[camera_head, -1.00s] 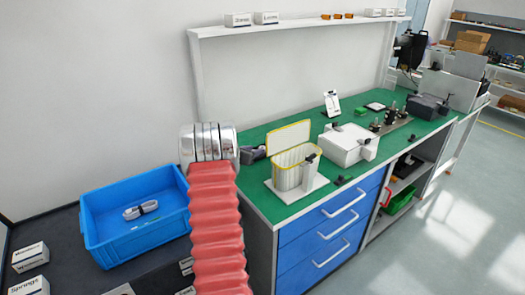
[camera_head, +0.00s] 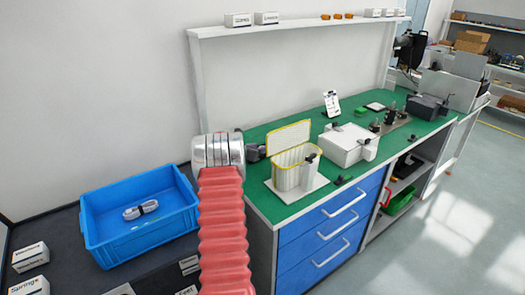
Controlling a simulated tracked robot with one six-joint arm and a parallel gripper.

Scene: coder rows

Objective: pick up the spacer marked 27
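I cannot make out a spacer marked 27; no such number is readable in the head view. My arm's red bellows and silver wrist stand in front of the left end of the green bench (camera_head: 292,205). A dark shape (camera_head: 255,153) shows just right of the wrist, at bench height. I cannot tell whether it is part of my gripper or a thing on the bench. My gripper's fingertips are not clearly visible, so neither their opening nor anything held can be read.
A blue bin (camera_head: 140,240) with a pale looped item (camera_head: 141,210) stands at left. A yellow-rimmed container (camera_head: 289,160) and a white box (camera_head: 346,147) stand on the bench. A shelf (camera_head: 290,27) runs above. Floor at right is clear.

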